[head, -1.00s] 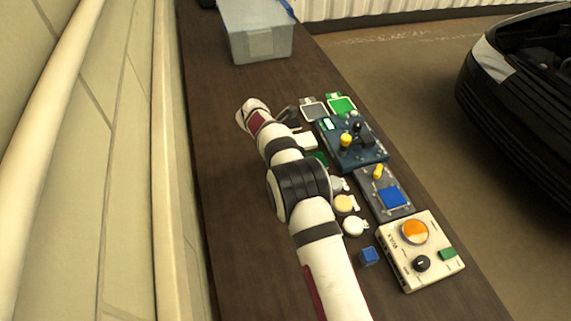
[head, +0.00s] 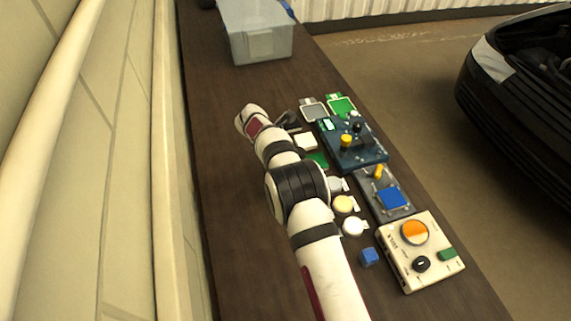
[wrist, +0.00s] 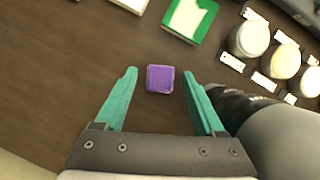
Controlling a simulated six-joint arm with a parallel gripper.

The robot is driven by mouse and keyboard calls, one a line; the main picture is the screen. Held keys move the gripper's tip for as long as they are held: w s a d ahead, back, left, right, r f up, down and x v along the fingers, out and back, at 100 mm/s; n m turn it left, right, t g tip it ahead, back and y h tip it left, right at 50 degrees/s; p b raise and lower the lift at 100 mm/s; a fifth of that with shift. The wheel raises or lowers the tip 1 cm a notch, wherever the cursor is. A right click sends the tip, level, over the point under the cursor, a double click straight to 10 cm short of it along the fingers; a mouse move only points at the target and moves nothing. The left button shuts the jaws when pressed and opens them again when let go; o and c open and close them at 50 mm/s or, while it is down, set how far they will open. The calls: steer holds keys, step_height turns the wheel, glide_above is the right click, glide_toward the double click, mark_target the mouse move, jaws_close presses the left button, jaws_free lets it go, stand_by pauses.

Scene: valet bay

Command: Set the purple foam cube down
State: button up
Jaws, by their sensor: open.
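The purple foam cube (wrist: 160,78) shows in the wrist view, resting on the dark brown bench top. My gripper (wrist: 160,76) is open, with its two teal fingers apart on the left and right of the cube. A strip of bare wood shows between the cube and each finger, so neither finger appears to touch it. In the head view my gripper (head: 292,120) is partly visible beyond my arm's bend. The cube is hidden behind my arm in the head view.
A green and white block (wrist: 190,20) lies just beyond the cube. Round jars (head: 344,204), a blue cube (head: 369,257), a control box (head: 421,250) and a dark panel (head: 350,143) crowd the bench's right side. A clear bin (head: 258,42) stands at the far end.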

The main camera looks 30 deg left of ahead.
steer(key=v, duration=1.1)
steer(key=w+d+r+m+y, duration=0.2)
steer(key=w+d+r+m, duration=0.25)
steer(key=w+d, duration=0.2)
steer(key=s+d+r+m, duration=0.3)
steer(key=d+m, duration=0.1)
steer(key=d, duration=0.3)
steer(key=s+d+r+m, duration=0.2)
steer(key=s+d+m, duration=0.1)
steer(key=d+m, duration=0.25)
steer(key=s+d+m+g, duration=0.1)
steer(key=s+d+m, duration=0.4)
steer(key=s+m, duration=0.2)
steer(key=s+d+m+g+y, duration=0.1)
steer(key=s+d+m, duration=0.4)
steer(key=s, duration=0.6)
steer(key=s+d+m+g, duration=0.2)
steer(key=s+d+m, duration=0.3)
steer(key=s+m, duration=0.4)
steer(key=shift+s+d+r+m, duration=0.25)
steer(key=shift+s+d+m, duration=0.1)
steer(key=shift+s, duration=0.15)
